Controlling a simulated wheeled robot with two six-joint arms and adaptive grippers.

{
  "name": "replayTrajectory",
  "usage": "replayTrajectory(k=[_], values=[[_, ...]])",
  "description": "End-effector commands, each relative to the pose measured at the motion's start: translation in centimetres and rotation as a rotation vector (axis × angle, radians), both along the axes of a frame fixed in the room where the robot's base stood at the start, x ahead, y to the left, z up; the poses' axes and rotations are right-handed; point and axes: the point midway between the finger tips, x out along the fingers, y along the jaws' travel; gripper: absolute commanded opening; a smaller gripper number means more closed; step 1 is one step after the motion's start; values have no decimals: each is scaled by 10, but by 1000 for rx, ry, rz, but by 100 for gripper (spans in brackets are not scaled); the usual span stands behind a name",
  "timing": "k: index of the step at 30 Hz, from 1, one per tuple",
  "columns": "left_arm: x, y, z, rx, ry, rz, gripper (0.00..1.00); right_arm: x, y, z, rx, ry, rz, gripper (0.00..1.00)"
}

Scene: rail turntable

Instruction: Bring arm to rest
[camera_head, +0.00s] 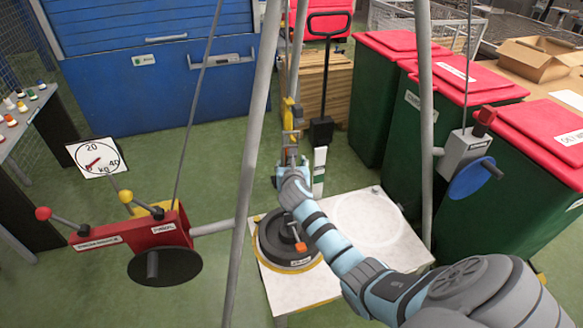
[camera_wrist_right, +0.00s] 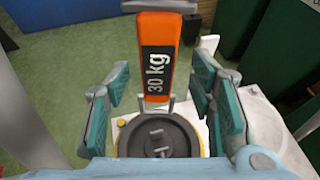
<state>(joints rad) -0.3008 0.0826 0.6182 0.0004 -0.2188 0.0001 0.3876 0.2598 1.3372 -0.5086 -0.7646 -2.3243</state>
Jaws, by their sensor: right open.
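My right arm (camera_head: 350,265) reaches in from the lower right in the head view. Its gripper (camera_head: 291,172) is above the round black weight (camera_head: 285,240), close to the hanging tackle (camera_head: 291,115). In the right wrist view, the fingers of my right gripper (camera_wrist_right: 160,82) are spread apart. An orange block marked 30 kg (camera_wrist_right: 156,55) shows between and beyond them, with clear gaps on both sides. The black weight (camera_wrist_right: 158,138) shows below it. I cannot tell how the orange block is attached. My left gripper is out of view.
The weight stands on a white platform (camera_head: 345,285). Grey poles (camera_head: 250,150) rise on both sides of my right arm. A red winch box (camera_head: 130,236) is at left, a grey crank box (camera_head: 463,155) at right. Green bins (camera_head: 480,130) with red lids stand behind.

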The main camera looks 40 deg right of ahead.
Motion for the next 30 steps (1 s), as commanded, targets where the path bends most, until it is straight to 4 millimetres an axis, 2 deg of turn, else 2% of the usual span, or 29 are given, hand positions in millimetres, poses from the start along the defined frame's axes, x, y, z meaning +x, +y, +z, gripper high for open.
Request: replayTrajectory(k=[4,12,15,25,28,29,30], values=[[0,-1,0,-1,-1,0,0,-17,12,8,1,-2,1,50],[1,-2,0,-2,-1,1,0,-73,50,36,3,-3,2,50],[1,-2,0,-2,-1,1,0,-85,58,42,2,-1,1,50],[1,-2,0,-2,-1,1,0,-90,61,46,45,-34,-20,50],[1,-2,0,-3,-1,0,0,-81,68,50,247,-201,-74,50],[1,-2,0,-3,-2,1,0,-76,71,44,355,-261,-98,50],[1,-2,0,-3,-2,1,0,-69,77,27,532,-336,-142,50]])
